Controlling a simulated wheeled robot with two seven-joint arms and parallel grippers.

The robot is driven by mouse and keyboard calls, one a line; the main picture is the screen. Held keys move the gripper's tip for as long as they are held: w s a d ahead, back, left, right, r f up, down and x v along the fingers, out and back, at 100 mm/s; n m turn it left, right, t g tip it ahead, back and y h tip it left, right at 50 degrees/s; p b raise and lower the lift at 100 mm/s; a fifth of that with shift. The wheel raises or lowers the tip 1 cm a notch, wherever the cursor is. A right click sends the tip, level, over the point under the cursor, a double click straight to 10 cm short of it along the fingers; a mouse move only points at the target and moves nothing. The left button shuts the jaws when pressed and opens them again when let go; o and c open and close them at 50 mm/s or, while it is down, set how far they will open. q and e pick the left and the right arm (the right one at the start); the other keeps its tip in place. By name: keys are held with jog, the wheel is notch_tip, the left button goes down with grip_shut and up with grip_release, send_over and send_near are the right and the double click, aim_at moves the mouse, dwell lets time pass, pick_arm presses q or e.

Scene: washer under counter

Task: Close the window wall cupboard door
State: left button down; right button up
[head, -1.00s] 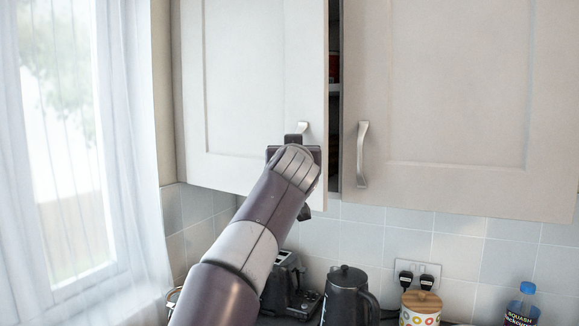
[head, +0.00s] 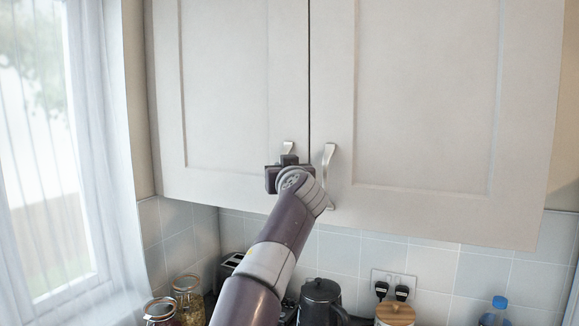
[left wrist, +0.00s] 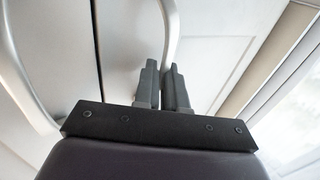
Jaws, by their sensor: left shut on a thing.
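The window wall cupboard door (head: 228,90) is the pale left door, beside the window. It looks flush with the door to its right, with only a thin dark line between them. Its metal handle (head: 288,147) is near its lower right corner and is partly hidden by my gripper. My left gripper (head: 289,160) is at this handle. In the left wrist view its two fingers (left wrist: 163,88) are shut on the handle (left wrist: 172,35). My right gripper is not in view.
The right cupboard door (head: 430,100) has its own handle (head: 328,175) close to my left wrist. Below are a toaster (head: 230,268), a black kettle (head: 320,300), glass jars (head: 187,295) and a blue-capped bottle (head: 499,303). A curtained window (head: 60,150) is on the left.

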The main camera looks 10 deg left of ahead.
pick_arm(q)
jog(key=c, duration=1.4)
grip_release()
jog(key=shift+d+r, duration=0.1)
jog(key=shift+r, duration=0.3)
jog(key=shift+o, duration=0.3)
jog(key=shift+w+d+f, duration=0.1)
jog(key=shift+w+f, duration=0.05)
jog(key=shift+w, duration=0.1)
jog(key=b+v, duration=0.9)
jog(key=v, duration=0.4)
jog(key=shift+r, duration=0.25)
jog(key=shift+d, duration=0.1)
